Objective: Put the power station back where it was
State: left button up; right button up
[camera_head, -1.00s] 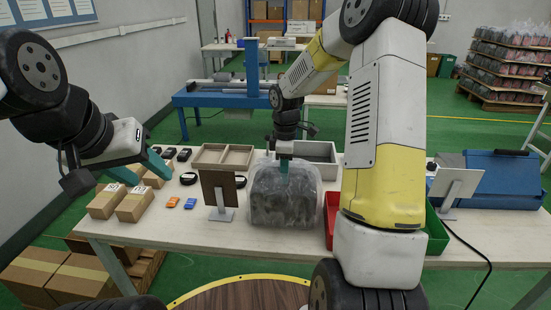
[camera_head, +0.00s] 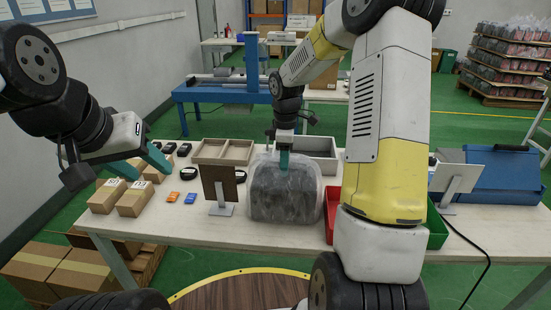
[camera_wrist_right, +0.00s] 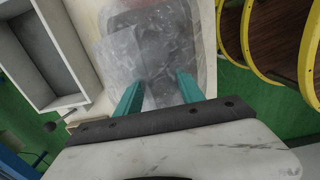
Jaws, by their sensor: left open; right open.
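The power station (camera_head: 284,198) looks like a dark grey box inside a clear plastic bag. It stands on the white table (camera_head: 275,238) at the middle front. In the right wrist view the bagged power station (camera_wrist_right: 150,50) lies straight ahead of the fingers. My right gripper (camera_head: 284,160) is at the bag's top, pointing down. Its two teal fingers (camera_wrist_right: 160,88) are apart, with bag film around or under their tips; I cannot tell whether they touch it. My left gripper (camera_head: 140,165) is open and empty above the small cartons at the left.
A dark panel on a stand (camera_head: 219,185) is just left of the bag. A wooden tray (camera_head: 222,152) and a grey tray (camera_head: 318,150) lie behind. A red bin (camera_head: 332,205) is close on the right. Small cartons (camera_head: 133,200) stand at the left.

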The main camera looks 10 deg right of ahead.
notch_tip(320, 180, up, 10)
jog(key=s+a+r+m+t+y, duration=0.1)
jog(key=s+r+m+t, duration=0.2)
jog(key=s+m, duration=0.4)
jog(key=s+a+r+m+t+y, duration=0.1)
jog(key=s+r+m+t, duration=0.2)
jog(key=s, duration=1.4)
notch_tip(320, 180, up, 3)
jog(key=m, duration=0.4)
jog(key=shift+s, duration=0.15)
jog(key=shift+a+r, duration=0.1)
